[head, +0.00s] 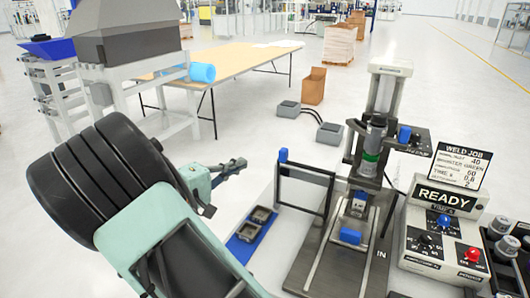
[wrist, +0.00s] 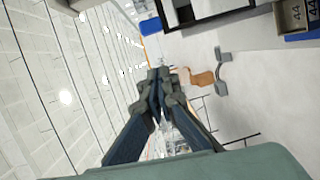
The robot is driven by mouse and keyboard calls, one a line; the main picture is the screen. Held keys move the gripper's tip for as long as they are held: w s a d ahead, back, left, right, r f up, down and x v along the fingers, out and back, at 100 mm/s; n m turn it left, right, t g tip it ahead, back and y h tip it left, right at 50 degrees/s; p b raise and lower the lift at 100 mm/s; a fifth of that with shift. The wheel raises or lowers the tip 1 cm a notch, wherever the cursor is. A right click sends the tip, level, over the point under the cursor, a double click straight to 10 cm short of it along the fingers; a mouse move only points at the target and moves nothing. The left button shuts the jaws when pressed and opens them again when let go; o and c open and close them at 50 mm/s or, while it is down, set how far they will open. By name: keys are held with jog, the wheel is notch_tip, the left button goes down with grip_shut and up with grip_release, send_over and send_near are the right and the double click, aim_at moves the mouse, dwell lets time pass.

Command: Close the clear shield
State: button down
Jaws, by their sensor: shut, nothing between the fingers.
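The clear shield (head: 310,171) is a dark-framed see-through panel, standing swung out to the left of the welding machine (head: 372,150). A blue knob (head: 283,155) sits at its upper left corner. In the wrist view part of the shield's dark frame (wrist: 212,18) shows at the top, with the blue knob (wrist: 150,26) at its left. My gripper (head: 241,167) is left of the shield, apart from it. Its fingers are closed together and empty, as the wrist view also shows (wrist: 159,76). A blue block (head: 350,236) lies on the machine's lower plate.
A blue tray (head: 236,250) with dark square bins lies between my arm and the machine. A control box (head: 440,237) reading READY stands at right. Grey floor boxes (head: 288,110), a cardboard box (head: 314,86) and a long table (head: 230,62) are behind. Floor left of the shield is open.

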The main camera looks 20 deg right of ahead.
jog(key=s+d+p+x, duration=0.1)
jog(key=s+p+x, duration=0.1)
jog(key=x, duration=0.8)
jog(key=shift+d+r+n+t+p, duration=0.3)
jog(key=shift+d+r+t+p, duration=0.05)
jog(key=shift+d+t+p, duration=0.05)
